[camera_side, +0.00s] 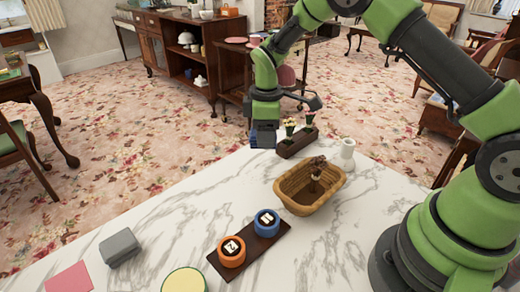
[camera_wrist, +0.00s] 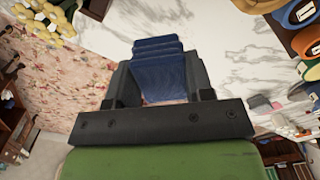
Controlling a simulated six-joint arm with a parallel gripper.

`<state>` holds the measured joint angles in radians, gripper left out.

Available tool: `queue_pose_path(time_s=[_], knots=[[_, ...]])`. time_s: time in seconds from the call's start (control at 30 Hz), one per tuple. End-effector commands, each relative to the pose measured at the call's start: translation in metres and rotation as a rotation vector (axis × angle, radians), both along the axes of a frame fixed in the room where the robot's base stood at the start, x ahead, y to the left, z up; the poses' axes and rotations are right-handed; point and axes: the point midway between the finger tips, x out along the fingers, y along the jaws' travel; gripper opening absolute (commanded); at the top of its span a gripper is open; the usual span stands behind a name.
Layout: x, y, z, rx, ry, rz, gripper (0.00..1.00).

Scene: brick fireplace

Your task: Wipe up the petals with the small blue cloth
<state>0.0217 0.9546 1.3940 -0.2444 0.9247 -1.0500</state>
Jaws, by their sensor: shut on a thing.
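The small blue cloth (camera_wrist: 158,62) is folded in layers between the jaws of my gripper (camera_wrist: 155,80) in the wrist view. My gripper is shut on it. In the side view my gripper (camera_side: 263,138) hangs at the far edge of the white marble table (camera_side: 150,207), left of a dark wooden holder. The dark blue cloth (camera_side: 263,141) shows at its tip. I cannot tell in the side view whether the cloth touches the tabletop. I cannot make out loose petals on the table in either view.
A dark holder with small flowers (camera_side: 297,143), a white vase (camera_side: 347,154) and a wicker basket (camera_side: 287,197) stand right of my gripper. Orange (camera_side: 231,252) and blue (camera_side: 267,222) round pots sit on a wooden tray. A grey block (camera_side: 120,247) lies front left. The left middle is clear.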

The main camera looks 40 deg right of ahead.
Motion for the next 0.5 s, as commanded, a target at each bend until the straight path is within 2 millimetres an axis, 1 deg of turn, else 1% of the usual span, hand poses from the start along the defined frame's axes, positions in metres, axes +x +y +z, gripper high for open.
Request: queue_pose_path(time_s=[0.27, 0.5], knots=[[0.000, 0.000, -0.004, 0.001, 0.001, 0.000, 0.26], [0.000, 0.000, -0.021, 0.000, 0.003, -0.001, 0.26]])
